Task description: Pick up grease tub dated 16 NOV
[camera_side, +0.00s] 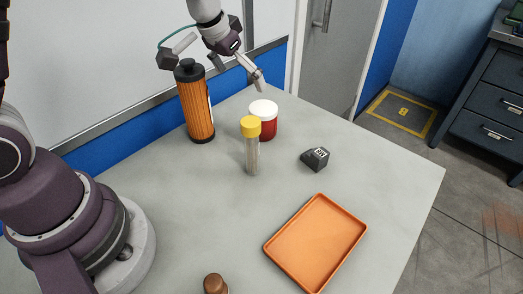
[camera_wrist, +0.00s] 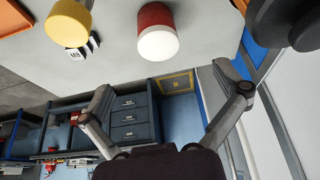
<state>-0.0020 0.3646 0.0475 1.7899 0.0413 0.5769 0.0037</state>
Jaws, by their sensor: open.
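A red tub (camera_side: 263,122) with a white lid stands upright towards the back of the grey table, behind a yellow-capped tube. It also shows at the top centre of the wrist view (camera_wrist: 156,18), lid towards the camera. No date can be read on it. My gripper (camera_side: 257,82) is above and just behind the tub in the side view, apart from it. In the wrist view my gripper (camera_wrist: 163,80) has its fingers spread wide with nothing between them, and the tub lies beyond the fingertips.
The clear tube with yellow cap (camera_side: 251,146) stands close in front of the tub. An orange canister with black top (camera_side: 198,108) stands left. A dark marked block (camera_side: 315,158) sits right, an orange tray (camera_side: 318,243) and a brown-topped object (camera_side: 214,284) in front. The table's right side is clear.

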